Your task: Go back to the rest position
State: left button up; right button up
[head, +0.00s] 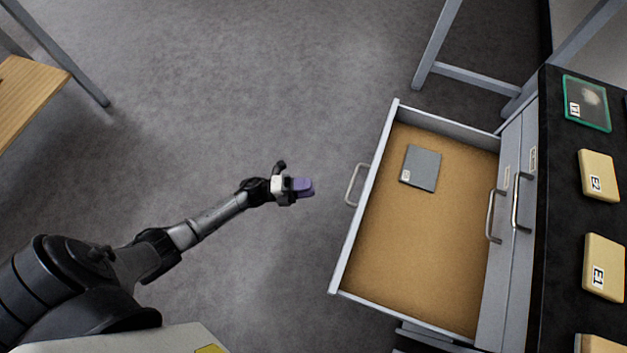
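My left gripper (303,187) is in the head view, at the end of my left arm, which comes in from the lower left. It appears over the grey floor, left of the open drawer (345,240) and apart from the drawer handle (352,185). Its purple tips overlap in this view, so I cannot tell whether they are open or shut. No separate object shows clearly between them. My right gripper is not in view.
The pulled-out drawer holds a grey labelled piece (421,167). The black cabinet top (559,200) at right carries a green-edged tray (587,102) and tan labelled blocks (600,175). A wooden surface (28,95) stands upper left. The middle floor is clear.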

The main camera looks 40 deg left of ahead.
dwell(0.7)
pick_arm(q)
jog(key=w+a+f+n+y, duration=0.2)
jog(key=w+a+n+y, duration=0.25)
jog(key=n+y, duration=0.35)
jog(key=w+a+f+n+y, duration=0.2)
jog(key=w+a+n+y, duration=0.1)
jog(key=a+n+y, duration=0.4)
jog(key=s+d+r+n+g+p, duration=0.3)
jog(key=s+d+r+p, duration=0.3)
jog(key=s+r, duration=0.45)
jog(key=s+d+r+n+g+p, duration=0.3)
jog(key=s+d+r+n+p, duration=0.1)
jog(key=s+r+p, duration=0.6)
jog(key=s+d+r+n+g+p, duration=0.3)
jog(key=s+d+r+p, duration=0.2)
jog(key=s+r, duration=0.5)
notch_tip(320, 180, up, 37)
jog(key=w+p, duration=0.2)
jog(key=p, duration=3.3)
jog(key=shift+a+r+p, duration=0.15)
jog(key=shift+r+p, duration=0.05)
jog(key=shift+p, duration=0.1)
